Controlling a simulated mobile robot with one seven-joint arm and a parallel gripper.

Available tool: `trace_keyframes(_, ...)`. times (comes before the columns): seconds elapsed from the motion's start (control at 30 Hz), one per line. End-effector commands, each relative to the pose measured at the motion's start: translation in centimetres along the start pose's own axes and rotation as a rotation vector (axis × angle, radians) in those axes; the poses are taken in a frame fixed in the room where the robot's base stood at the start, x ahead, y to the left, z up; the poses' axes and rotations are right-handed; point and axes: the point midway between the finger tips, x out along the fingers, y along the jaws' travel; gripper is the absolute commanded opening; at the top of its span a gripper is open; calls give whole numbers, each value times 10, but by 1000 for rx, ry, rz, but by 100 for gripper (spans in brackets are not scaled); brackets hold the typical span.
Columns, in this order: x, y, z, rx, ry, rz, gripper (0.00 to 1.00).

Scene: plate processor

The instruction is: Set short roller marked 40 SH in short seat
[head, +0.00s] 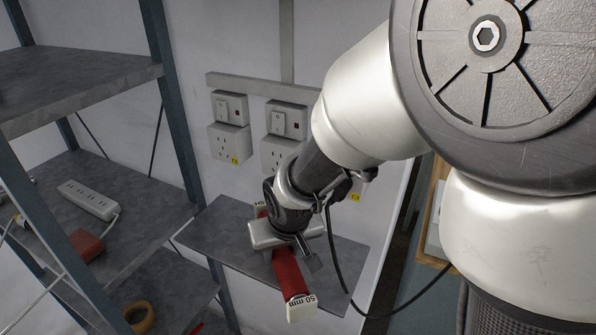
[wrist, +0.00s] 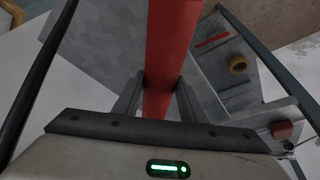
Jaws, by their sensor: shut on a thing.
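My gripper (head: 290,262) is shut on a long red roller (head: 288,272). The roller has pale end blocks. The near end reads "50 mm"; the far end shows part of a label, apparently "SH". A "40" mark cannot be made out. In the head view the roller slants from upper left to lower right, over or in front of a grey wall shelf. The short seat cannot be identified in either view.
A grey shelf (head: 215,237) lies behind and below my gripper. A rack with a power strip (head: 89,199), a red block (head: 87,245) and a yellow-brown ring (head: 140,316) stands at left. Wall sockets (head: 228,143) are behind. A dark cable loops from my wrist at right.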

Motion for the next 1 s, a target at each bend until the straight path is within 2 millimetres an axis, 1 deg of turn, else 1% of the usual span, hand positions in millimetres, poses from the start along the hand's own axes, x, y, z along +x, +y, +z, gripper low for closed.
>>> trace_keyframes(0.03, 8, 0, 4, 0, -3, 1, 0)
trace_keyframes(0.1, 14, 1, 6, 1, -2, 1, 0)
trace_keyframes(0.2, 19, 3, 4, 0, 1, 0, 0)
trace_keyframes(0.43, 20, 2, 4, -1, 2, -1, 0)
trace_keyframes(0.57, 24, 2, 6, -1, 2, -1, 0)
trace_keyframes(0.6, 23, 2, 6, -1, 0, 0, 45)
trace_keyframes(0.67, 23, 2, 6, -1, 0, 0, 55)
trace_keyframes(0.7, 23, 2, 6, -1, 0, 0, 57)
trace_keyframes(1.0, 20, 2, 5, -1, 0, 0, 57)
